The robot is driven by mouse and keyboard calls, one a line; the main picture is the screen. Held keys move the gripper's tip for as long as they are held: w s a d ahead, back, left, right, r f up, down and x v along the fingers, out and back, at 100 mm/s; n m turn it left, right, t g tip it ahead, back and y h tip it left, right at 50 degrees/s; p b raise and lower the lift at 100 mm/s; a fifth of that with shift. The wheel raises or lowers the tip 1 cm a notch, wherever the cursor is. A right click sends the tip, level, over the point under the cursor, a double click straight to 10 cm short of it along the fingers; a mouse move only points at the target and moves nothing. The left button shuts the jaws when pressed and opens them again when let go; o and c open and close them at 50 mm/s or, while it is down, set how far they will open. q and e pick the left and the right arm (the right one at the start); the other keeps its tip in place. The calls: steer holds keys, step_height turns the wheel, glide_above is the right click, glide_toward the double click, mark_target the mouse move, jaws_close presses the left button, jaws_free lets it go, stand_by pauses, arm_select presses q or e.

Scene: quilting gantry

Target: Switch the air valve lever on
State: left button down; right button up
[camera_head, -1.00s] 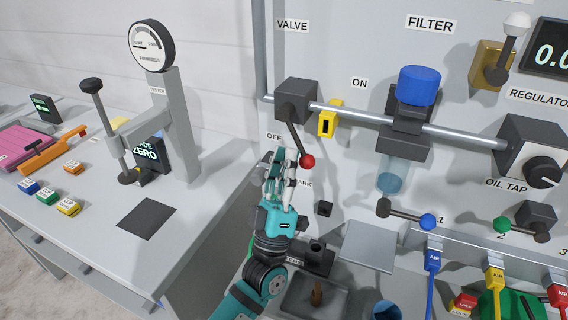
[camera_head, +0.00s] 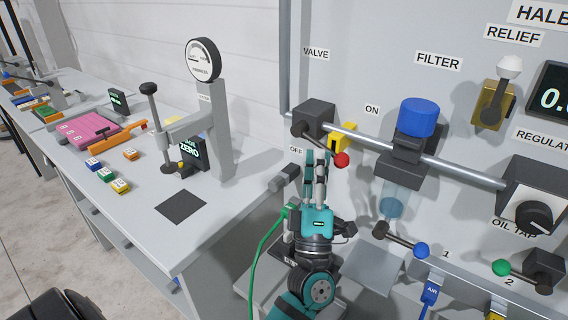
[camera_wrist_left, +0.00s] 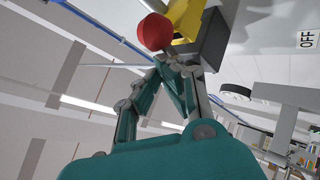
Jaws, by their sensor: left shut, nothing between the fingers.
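The air valve (camera_head: 313,117) is a dark block on the pipe under the VALVE label. Its dark lever slants down to the right and ends in a red ball (camera_head: 341,160), between the OFF label (camera_head: 296,150) and the ON label (camera_head: 372,109). My left gripper (camera_head: 316,160) is shut and empty, its fingers pointing up just left of the ball, at the lever. The left wrist view shows the fingertips (camera_wrist_left: 172,66) close below the red ball (camera_wrist_left: 154,32); whether they touch it I cannot tell. My right gripper is not in view.
A yellow block (camera_head: 343,136) sits on the pipe (camera_head: 460,173) right of the valve. The blue-topped filter (camera_head: 418,118) is farther right, above a blue-knobbed lever (camera_head: 421,250). A gauge stand (camera_head: 213,130) stands on the left bench. A green cable (camera_head: 262,250) hangs beside my left arm.

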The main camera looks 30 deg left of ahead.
arm_select(q)
steer(key=shift+d+r, duration=0.2)
steer(key=shift+r, duration=0.2)
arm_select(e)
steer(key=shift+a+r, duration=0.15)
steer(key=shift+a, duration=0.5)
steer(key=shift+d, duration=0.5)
arm_select(q)
steer(key=shift+f, duration=0.1)
